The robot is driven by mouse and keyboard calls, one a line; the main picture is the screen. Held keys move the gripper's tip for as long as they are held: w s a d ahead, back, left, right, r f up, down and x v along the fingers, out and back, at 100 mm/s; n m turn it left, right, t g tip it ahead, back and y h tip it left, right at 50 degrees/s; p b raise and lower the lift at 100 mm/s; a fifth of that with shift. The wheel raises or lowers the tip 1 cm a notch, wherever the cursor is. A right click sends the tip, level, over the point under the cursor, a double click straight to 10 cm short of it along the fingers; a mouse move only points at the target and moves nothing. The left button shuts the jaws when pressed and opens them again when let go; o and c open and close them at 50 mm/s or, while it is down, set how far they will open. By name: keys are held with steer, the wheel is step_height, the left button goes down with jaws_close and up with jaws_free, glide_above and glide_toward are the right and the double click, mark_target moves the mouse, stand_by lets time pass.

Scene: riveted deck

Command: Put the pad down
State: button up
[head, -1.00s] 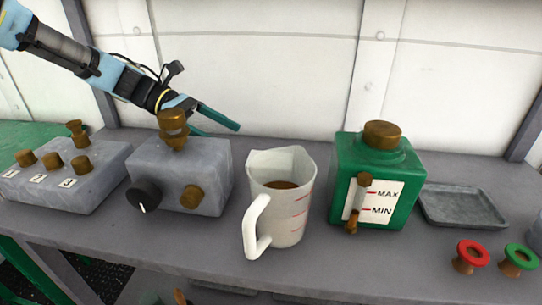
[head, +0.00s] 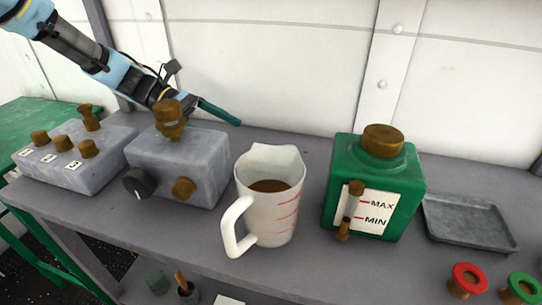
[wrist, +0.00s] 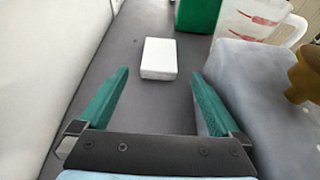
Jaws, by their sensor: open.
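A white rectangular block, which looks like the pad (wrist: 158,57), lies flat on the grey shelf in the wrist view, ahead of my fingertips. My gripper (wrist: 160,76) is open, with its two green fingers apart and nothing between them. The pad appears free, just beyond the fingers. In the head view my gripper (head: 222,112) is behind the grey box with the brass knobs, near the back wall. One green finger shows there; the other is largely hidden. I cannot see the pad in the head view.
The grey knob box (head: 182,165) stands close beside my gripper. A white measuring jug (head: 270,210) with brown liquid and a green tank (head: 372,185) stand to the right. A shallow grey tray (head: 468,220) lies further right. Bare shelf (wrist: 125,45) surrounds the pad.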

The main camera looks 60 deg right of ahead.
mark_target(250, 150)
steer(key=shift+f, duration=0.95)
steer(key=x, duration=0.2)
steer(key=shift+s+f, duration=0.1)
steer(key=shift+s, duration=0.15)
steer(key=shift+p+x, duration=0.75)
steer(key=shift+x, duration=1.8)
steer(key=shift+d, duration=0.1)
steer(key=c, duration=1.3)
step_height(250, 150, up, 18)
steer(key=b, duration=0.1)
